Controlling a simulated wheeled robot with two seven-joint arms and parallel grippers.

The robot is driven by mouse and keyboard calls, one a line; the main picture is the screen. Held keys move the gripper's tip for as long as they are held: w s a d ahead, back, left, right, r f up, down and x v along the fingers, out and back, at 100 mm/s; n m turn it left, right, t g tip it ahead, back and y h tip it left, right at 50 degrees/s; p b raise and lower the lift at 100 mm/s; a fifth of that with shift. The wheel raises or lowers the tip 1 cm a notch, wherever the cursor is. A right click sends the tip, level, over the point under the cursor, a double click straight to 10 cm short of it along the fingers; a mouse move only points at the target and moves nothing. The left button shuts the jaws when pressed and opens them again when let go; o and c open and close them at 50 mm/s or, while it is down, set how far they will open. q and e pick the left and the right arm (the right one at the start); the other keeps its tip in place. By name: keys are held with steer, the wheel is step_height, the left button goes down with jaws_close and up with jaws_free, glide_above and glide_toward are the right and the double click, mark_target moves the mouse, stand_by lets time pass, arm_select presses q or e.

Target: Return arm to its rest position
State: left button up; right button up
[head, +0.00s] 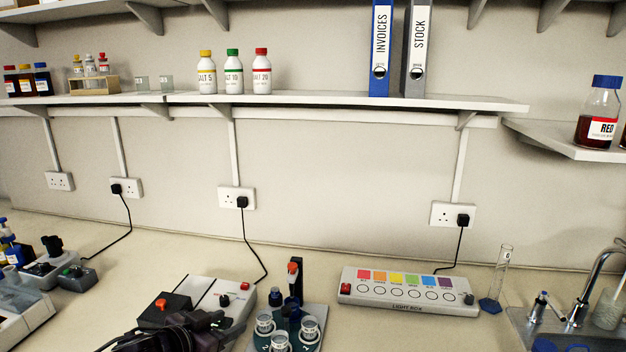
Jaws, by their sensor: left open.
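My left gripper (200,330) is at the bottom edge, left of centre, dark and partly cut off by the frame. It is open, and I see nothing held in it. It is over the front of a white device with a red button (215,297) and hides part of it. To its right is a dark green holder (308,343) with several clear labelled pots. A dark upright tool with an orange-red top (293,282) stands at the back of this holder. My right gripper is not in view.
A light box with coloured squares (405,291) lies right of centre, with a glass cylinder (500,270) beside it. A sink with a tap (590,290) is at the far right. More devices (50,265) are at the left. A shelf (300,100) runs above the bench.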

arm_select(q)
steer(key=s+a+f+n+g+y, duration=0.15)
steer(key=s+f+g+y, duration=0.35)
steer(key=s, duration=0.9)
steer(key=s+f+n+g+y, duration=0.1)
steer(key=s+f+n+g, duration=0.2)
steer(key=s+f, duration=0.75)
steer(key=s+f+g+b, duration=0.1)
steer(key=s+f, duration=0.1)
steer(key=f, duration=1.1)
steer(key=s+f, duration=0.2)
steer(key=f, duration=1.1)
steer(key=s+a+f+b, duration=0.1)
steer(key=s+a+f, duration=0.1)
steer(key=s+f, duration=0.8)
steer(key=s+a+f+g, duration=0.1)
steer(key=s+a+f, duration=0.1)
steer(key=s+f, duration=0.8)
steer(key=shift+f+g+b, duration=0.3)
steer(key=shift+f+b, duration=0.05)
steer(key=shift+f, duration=0.55)
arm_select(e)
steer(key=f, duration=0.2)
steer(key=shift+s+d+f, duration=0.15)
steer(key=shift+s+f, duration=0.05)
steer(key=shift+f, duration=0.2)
arm_select(q)
steer(key=shift+s+m, duration=0.1)
steer(key=shift+m, duration=0.15)
